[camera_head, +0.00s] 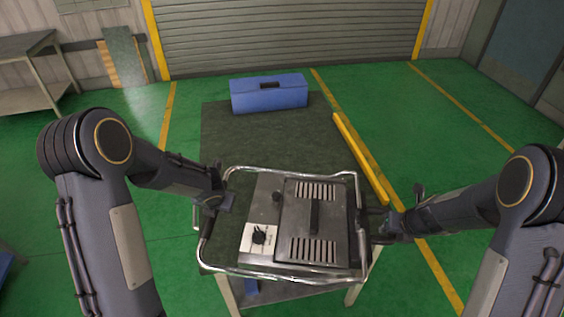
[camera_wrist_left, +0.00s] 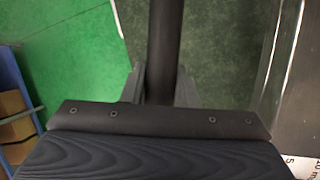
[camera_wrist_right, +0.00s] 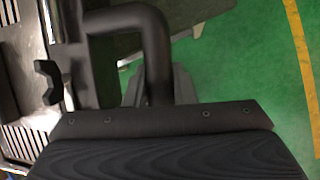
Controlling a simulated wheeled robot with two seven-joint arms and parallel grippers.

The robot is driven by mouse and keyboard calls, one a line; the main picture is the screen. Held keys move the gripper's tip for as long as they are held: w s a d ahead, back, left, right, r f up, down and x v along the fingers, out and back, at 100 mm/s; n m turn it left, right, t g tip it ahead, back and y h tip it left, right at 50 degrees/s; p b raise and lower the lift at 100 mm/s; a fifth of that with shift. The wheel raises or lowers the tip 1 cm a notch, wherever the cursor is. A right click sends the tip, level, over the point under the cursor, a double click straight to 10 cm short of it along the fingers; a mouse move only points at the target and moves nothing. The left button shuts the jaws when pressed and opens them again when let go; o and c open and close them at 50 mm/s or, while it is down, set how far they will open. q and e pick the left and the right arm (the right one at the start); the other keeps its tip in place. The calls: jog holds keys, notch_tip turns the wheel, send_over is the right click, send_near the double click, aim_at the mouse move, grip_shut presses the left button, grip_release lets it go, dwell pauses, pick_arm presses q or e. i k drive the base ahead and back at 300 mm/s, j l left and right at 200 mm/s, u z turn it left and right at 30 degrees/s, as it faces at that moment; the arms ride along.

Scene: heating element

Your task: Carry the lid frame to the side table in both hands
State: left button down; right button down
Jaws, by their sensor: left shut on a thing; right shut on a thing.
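The lid frame (camera_head: 300,274), a chrome tube frame with black grips, surrounds a slotted metal unit (camera_head: 314,222) with a handle and a dial. My left gripper (camera_head: 212,202) is shut on the frame's left black grip. That grip shows as a dark bar (camera_wrist_left: 165,40) between its fingers. My right gripper (camera_head: 380,224) is shut on a black handle at the right side. This bent black handle (camera_wrist_right: 155,40) also shows in the right wrist view. I cannot tell whether the frame touches the dark table top (camera_head: 270,135) below.
A grey shelved table (camera_head: 30,72) is at the back left. A yellow bar (camera_head: 360,155) lies along the right edge. Green floor is open at both sides.

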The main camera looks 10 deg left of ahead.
aim_at(276, 168)
jog(key=i+l+u, duration=0.2)
jog(key=i, duration=0.2)
jog(key=i+u, duration=0.2)
jog(key=i, duration=0.25)
jog(key=i+l+u, duration=0.2)
jog(key=i+l, duration=0.1)
jog(key=i, duration=0.1)
